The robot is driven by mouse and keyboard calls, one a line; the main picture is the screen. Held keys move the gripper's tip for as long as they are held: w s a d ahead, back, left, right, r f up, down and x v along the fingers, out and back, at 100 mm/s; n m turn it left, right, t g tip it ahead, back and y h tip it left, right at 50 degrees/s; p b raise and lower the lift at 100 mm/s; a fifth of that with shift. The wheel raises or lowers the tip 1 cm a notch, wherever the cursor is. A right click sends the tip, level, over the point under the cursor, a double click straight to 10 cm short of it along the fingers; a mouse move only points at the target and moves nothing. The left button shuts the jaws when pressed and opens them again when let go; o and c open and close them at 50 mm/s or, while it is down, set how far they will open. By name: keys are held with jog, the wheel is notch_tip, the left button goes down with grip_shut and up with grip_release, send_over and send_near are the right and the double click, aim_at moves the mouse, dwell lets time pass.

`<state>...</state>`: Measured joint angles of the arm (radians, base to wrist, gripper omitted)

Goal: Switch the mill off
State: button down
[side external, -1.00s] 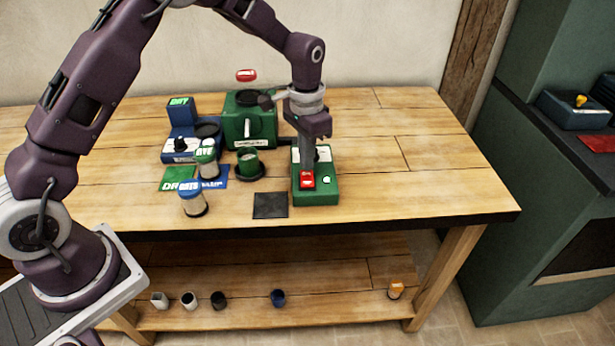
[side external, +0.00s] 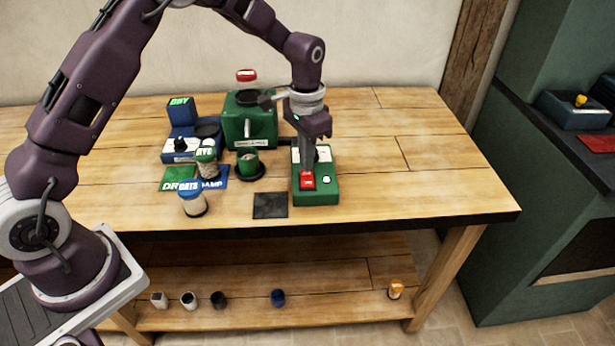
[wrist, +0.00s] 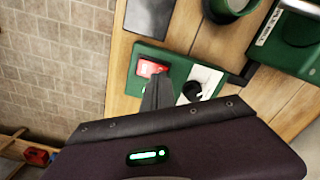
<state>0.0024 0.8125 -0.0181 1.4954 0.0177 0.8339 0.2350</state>
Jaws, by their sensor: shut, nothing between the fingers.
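The green mill (side external: 236,122) stands at the back of the bench, with a pale lever and a white label on its front. A green control box (side external: 318,195) sits to its right, nearer the front edge. It carries a red switch (side external: 308,183), a lit pale-green lamp (side external: 327,180) and a black knob (wrist: 192,92) on a white plate. My gripper (side external: 309,168) is shut and empty, pointing down over the box. In the wrist view its fingertips (wrist: 158,78) are right beside the red switch (wrist: 151,67) and partly cover it. I cannot tell whether they touch it.
A green cup (side external: 249,165) on a dark base and a dark square pad (side external: 270,206) are left of the box. The bench's right side is clear.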

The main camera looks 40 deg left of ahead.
jog(key=shift+f, duration=0.95)
dwell(0.5)
notch_tip(320, 180, up, 6)
jog(key=shift+f, duration=0.15)
jog(key=shift+r, duration=0.65)
notch_tip(320, 180, up, 8)
jog(key=t, duration=0.1)
send_over(306, 173)
jog(key=s, duration=0.4)
jog(key=s+r+n+t, duration=0.1)
jog(key=s+r+t, duration=0.1)
jog(key=s+r, duration=0.7)
jog(key=s+f+n+t, duration=0.1)
jog(key=s+n+t, duration=0.1)
jog(key=s, duration=1.6)
jog(key=shift+a+f+t, duration=0.2)
jog(key=shift+a+t, duration=0.1)
